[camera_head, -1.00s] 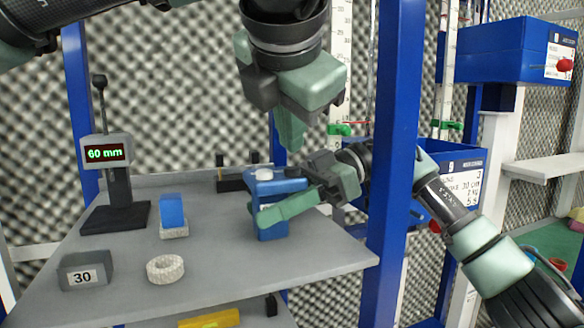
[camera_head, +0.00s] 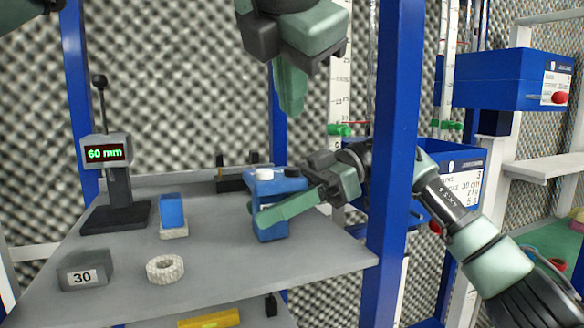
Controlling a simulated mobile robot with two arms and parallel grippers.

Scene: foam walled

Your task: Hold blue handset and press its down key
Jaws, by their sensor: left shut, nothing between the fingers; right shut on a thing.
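The blue handset (camera_head: 272,229) stands upright at the right part of the grey table. On its top are a white key (camera_head: 264,174) and a dark key (camera_head: 291,172); I cannot read which one is the down key. My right gripper (camera_head: 264,219), coming in from the right, is shut on the handset, one green finger across its front. The other finger is hidden. My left gripper (camera_head: 292,108), from above, is shut and empty. Its tip points down, clear above the handset's top and apart from both keys.
A post with a "60 mm" display (camera_head: 106,153) stands at the table's left. A blue upright (camera_head: 393,150) rises close by my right forearm.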

